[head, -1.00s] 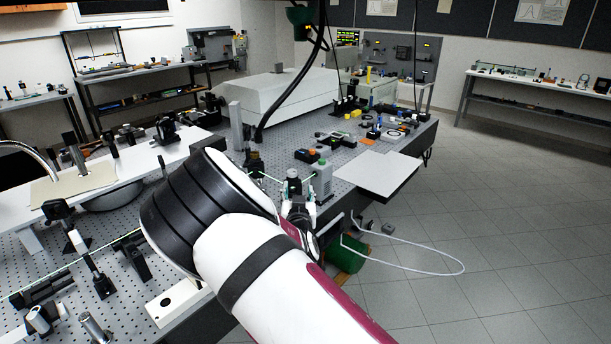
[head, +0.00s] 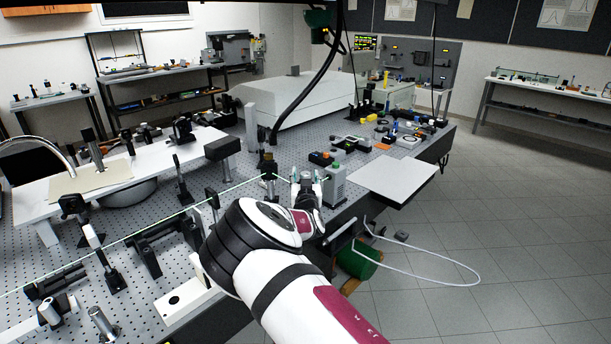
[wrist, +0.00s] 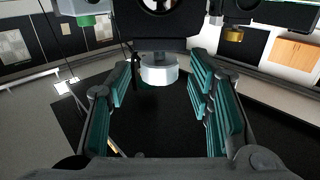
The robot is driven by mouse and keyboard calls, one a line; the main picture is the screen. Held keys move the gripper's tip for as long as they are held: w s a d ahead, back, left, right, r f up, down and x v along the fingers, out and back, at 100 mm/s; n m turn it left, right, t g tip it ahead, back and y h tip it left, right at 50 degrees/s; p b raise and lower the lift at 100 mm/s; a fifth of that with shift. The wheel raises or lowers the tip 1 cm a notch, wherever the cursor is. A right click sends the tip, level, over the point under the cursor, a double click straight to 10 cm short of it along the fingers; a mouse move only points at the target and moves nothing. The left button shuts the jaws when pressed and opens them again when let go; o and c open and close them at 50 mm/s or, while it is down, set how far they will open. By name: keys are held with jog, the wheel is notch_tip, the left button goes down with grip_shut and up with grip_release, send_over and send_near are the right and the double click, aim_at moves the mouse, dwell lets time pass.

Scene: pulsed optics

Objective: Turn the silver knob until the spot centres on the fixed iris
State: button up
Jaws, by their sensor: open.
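The silver knob (wrist: 158,70) is a short pale metal cylinder under a black mount in the wrist view. My gripper (wrist: 160,82) is open, with teal-padded fingers either side of the knob. Gaps show on both sides, and I see no contact. In the head view my gripper (head: 307,180) is at the bench's near side, between a dark post mount (head: 268,168) and a grey box with a green top (head: 334,187). My arm hides part of this area. A thin green beam (head: 130,237) runs towards the dark mount. I cannot make out the spot or the fixed iris.
A green knob (wrist: 86,20) and a brass knob (wrist: 233,35) flank the silver knob's mount. A white panel (head: 394,178) juts from the bench edge. Posts and mounts (head: 160,245) crowd the bench left of my arm. Open floor lies to the right.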

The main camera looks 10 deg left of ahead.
jog(key=shift+w, duration=0.8)
jog(key=shift+c, duration=0.4)
grip_shut()
jog(key=shift+d+r+n+y, duration=0.1)
jog(key=shift+n+y, duration=0.3)
jog(key=shift+y, duration=0.2)
